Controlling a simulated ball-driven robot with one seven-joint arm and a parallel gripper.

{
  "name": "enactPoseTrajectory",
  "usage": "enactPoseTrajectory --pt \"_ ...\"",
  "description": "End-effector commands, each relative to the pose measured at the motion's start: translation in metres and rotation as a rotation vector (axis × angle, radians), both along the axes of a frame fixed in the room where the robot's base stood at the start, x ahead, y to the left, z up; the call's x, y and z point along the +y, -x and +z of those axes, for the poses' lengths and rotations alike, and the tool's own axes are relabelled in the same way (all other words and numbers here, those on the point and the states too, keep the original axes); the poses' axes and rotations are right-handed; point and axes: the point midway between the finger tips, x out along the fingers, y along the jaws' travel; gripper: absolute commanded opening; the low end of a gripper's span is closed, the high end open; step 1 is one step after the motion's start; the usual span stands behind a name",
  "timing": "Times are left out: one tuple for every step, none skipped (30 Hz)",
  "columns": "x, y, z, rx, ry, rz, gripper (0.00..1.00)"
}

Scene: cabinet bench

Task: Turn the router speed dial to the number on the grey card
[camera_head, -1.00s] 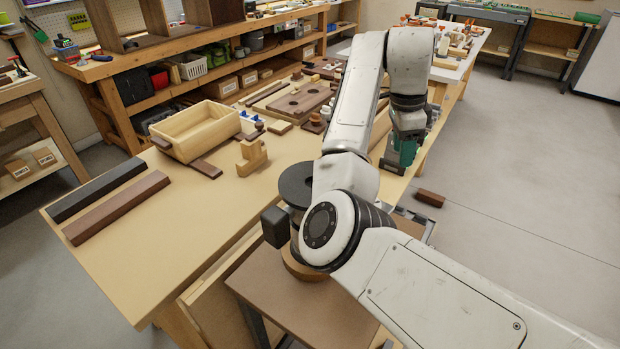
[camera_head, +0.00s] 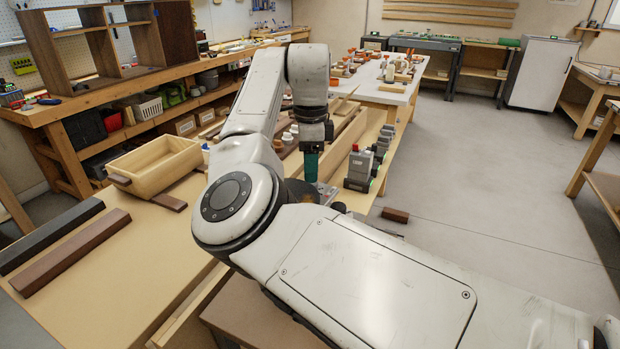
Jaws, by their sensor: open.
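The end of my arm, with my gripper (camera_head: 313,142), points down over the far right part of the bench. Its fingers are too small and dark to make out clearly. A teal part (camera_head: 311,166) shows directly below the dark wrist; I cannot tell whether it is the router's body or belongs to the gripper. No speed dial and no grey card can be made out; my own arm covers much of that area.
Grey box-shaped units (camera_head: 358,168), one with a red top, stand right of the gripper at the bench edge. A wooden box (camera_head: 155,167) and two dark bars (camera_head: 70,252) lie left. A brown block (camera_head: 395,215) lies on the floor, which is open to the right.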

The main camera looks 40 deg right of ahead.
Motion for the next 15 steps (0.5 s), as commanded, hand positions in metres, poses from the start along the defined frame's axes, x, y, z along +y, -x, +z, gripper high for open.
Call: enactPoseTrajectory --pt "0.000 0.000 -0.009 0.001 -0.001 0.000 0.44" --pt "0.000 0.000 -0.013 0.001 0.000 0.000 0.44" --pt "0.000 0.000 -0.018 0.001 0.000 0.000 0.44" --pt "0.000 0.000 -0.021 0.001 0.000 0.000 0.44" --pt "0.000 0.000 -0.024 0.000 0.000 0.000 0.44" --pt "0.000 0.000 -0.027 0.000 0.000 0.000 0.44" --pt "0.000 0.000 -0.029 0.000 0.000 0.000 0.44" --pt "0.000 0.000 -0.030 0.000 0.000 0.000 0.44" --pt "0.000 0.000 -0.032 -0.001 0.001 0.000 0.44" --pt "0.000 0.000 -0.032 -0.001 0.001 0.000 0.44" --pt "0.000 0.000 -0.033 -0.001 0.001 0.000 0.44" --pt "0.000 0.000 -0.034 -0.001 0.001 0.000 0.44" --pt "0.000 0.000 -0.034 -0.001 0.001 0.000 0.44" --pt "0.000 0.000 -0.034 -0.001 0.001 0.000 0.44" --pt "0.000 0.000 -0.034 -0.001 0.001 0.000 0.44"
